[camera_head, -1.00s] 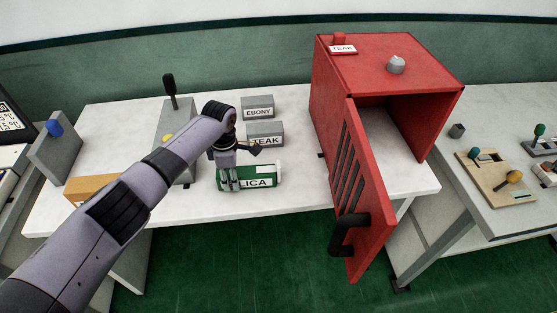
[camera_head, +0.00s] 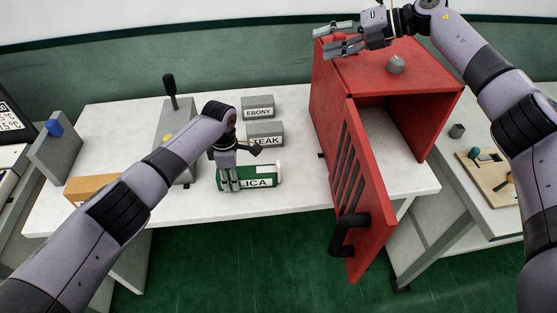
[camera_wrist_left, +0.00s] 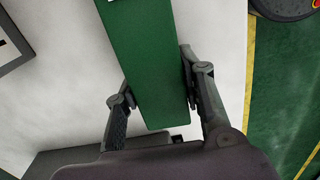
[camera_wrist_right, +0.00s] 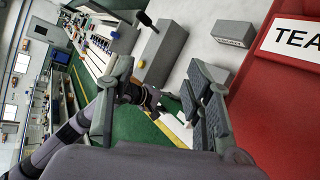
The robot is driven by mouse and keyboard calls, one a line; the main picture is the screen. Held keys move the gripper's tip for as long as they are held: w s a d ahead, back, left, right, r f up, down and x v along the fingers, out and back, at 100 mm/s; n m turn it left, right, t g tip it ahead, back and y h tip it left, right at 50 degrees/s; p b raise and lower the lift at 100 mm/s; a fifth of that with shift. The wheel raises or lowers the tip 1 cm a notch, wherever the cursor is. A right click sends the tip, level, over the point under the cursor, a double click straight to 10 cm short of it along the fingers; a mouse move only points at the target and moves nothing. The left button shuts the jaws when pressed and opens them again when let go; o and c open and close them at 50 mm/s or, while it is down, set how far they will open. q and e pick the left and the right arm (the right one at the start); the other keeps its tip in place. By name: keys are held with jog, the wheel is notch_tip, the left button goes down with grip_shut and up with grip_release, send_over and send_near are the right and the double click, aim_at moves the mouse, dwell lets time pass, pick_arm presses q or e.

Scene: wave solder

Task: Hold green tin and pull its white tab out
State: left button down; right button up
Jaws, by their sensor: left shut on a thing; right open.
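The green tin (camera_head: 264,183) lies on its side on the white table, its label partly showing "LICA". My left gripper (camera_head: 230,186) is shut around the tin's left part from above. In the left wrist view the tin's green body (camera_wrist_left: 150,50) runs between the two fingers. A small pale part (camera_head: 280,170) shows at the tin's right end; I cannot tell if it is the white tab. My right gripper (camera_head: 336,39) is open and empty, above the red cabinet's top left corner, well away from the tin.
The red cabinet (camera_head: 380,75) stands on the table's right with its door (camera_head: 362,190) swung open towards me. Grey blocks marked EBONY (camera_head: 258,105) and TEAK (camera_head: 265,130) stand behind the tin. A grey lever box (camera_head: 172,120) is to the left. Table between tin and cabinet is clear.

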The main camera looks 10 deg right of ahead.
jog(key=s+a+f+n+g+h, duration=0.2)
jog(key=s+a+f+n, duration=0.15)
jog(key=a, duration=0.25)
jog(key=s+a+f+n+g+h, duration=0.2)
jog(key=s+a+f+n+g, duration=0.1)
jog(key=a+f+n, duration=0.25)
jog(key=n+h, duration=0.8)
send_over(279, 163)
notch_tip(279, 163, down, 8)
notch_tip(279, 163, down, 11)
jog(key=shift+a+f, duration=0.1)
jog(key=shift+f, duration=0.05)
jog(key=shift+c, duration=0.3)
grip_shut()
